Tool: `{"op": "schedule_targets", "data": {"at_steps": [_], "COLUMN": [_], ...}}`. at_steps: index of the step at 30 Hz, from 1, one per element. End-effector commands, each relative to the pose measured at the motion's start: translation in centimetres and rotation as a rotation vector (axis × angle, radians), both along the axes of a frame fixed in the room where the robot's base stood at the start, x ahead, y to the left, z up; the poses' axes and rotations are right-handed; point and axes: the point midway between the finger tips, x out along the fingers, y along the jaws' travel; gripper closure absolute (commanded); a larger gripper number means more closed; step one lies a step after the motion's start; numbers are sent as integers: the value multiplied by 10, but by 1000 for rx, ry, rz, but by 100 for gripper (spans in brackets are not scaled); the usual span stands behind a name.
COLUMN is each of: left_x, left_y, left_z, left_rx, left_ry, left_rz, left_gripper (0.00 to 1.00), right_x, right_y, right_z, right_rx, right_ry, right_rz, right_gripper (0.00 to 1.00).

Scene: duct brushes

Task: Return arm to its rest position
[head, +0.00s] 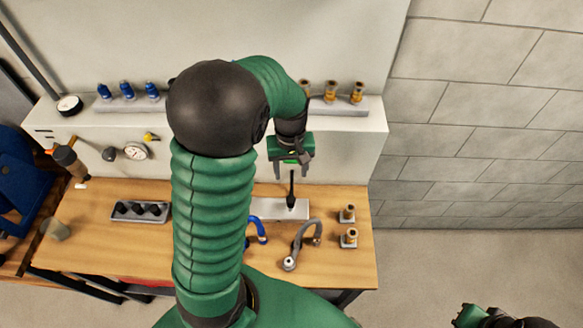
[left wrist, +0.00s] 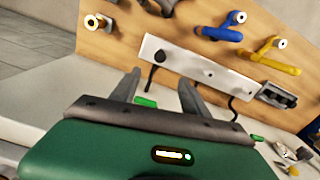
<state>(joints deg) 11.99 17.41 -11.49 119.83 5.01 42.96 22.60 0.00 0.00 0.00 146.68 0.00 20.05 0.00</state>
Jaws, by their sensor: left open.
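My left arm rises through the middle of the head view and bends at a black elbow. My left gripper (head: 291,165) hangs above the wooden bench (head: 110,237), jaws apart. A dark brush-like piece (head: 291,190) with a thin upright stem stands on a white block (head: 265,209) just below it.
Brass fittings (head: 348,237) stand at right.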

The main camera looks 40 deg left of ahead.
Motion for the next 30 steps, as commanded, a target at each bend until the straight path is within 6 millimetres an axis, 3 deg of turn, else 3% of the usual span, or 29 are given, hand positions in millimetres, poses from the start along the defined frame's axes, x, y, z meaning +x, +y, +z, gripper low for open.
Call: {"op": "schedule_targets", "data": {"at_steps": [5,7,12,16,30], "left_x": [0,-1,-22,-43,-46], "left_y": [0,-11,-89,-131,-137], "left_z": [-1,-10,-62,-82,-83], "left_rx": [0,1,44,89,99], "left_ry": [0,-11,-124,-200,-215], "left_rz": [-2,-51,-502,-798,-853], "left_gripper": [46,46,46,46,46], "right_x": [0,0,0,0,0], "right_y": [0,0,0,0,0], "right_z": [0,-9,-60,-77,-77], "right_rx": [0,0,0,0,0], "right_ry": [0,0,1,1,1], "right_rz": [0,0,0,0,0], "right_gripper": [100,100,100,100,100]}}
